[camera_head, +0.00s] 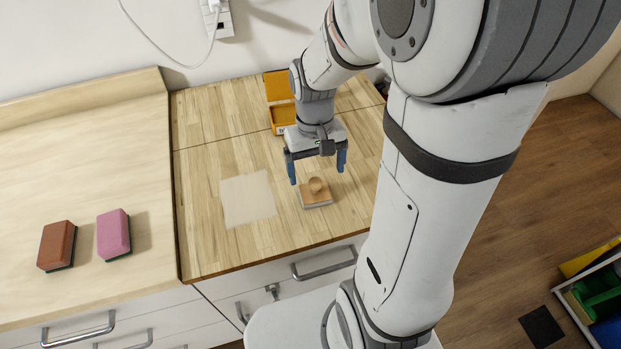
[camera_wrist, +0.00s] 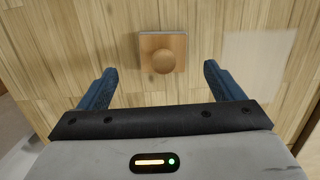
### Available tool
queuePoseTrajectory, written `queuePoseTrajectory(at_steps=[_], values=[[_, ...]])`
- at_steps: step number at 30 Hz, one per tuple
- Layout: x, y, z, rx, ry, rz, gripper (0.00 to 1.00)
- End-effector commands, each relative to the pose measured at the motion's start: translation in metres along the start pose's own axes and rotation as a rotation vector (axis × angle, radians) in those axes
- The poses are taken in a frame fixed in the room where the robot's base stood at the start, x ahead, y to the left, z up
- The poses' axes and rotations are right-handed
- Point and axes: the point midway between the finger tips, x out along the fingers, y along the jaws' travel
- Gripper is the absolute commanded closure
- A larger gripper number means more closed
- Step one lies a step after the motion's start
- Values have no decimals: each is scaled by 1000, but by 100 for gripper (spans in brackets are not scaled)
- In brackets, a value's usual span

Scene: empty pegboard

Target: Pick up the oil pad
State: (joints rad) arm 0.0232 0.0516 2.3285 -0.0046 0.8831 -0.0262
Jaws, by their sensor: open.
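The oil pad appears to be the small wooden block with a round knob (camera_head: 316,193) on the butcher-block counter, with a grey layer under it. In the wrist view the pad (camera_wrist: 163,52) lies ahead of my fingertips, centred between them, with its knob facing the camera. My gripper (camera_head: 318,173) is open and empty, pointing down above the pad and apart from it. Its two blue fingers also show in the wrist view (camera_wrist: 161,72), one on each side of the pad.
A pale square (camera_head: 247,199) lies on the counter left of the pad. An orange box (camera_head: 281,117) stands open behind my gripper. A brown sponge (camera_head: 57,246) and a pink sponge (camera_head: 114,234) lie on the left counter. The counter's front edge (camera_head: 270,261) is close to the pad.

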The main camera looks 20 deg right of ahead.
Motion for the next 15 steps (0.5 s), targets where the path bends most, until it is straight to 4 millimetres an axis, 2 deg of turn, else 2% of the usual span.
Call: queuePoseTrajectory(at_steps=[12,15], values=[[54,-4,-2,0,-4,0,10],[63,-4,-2,0,-3,0,10]])
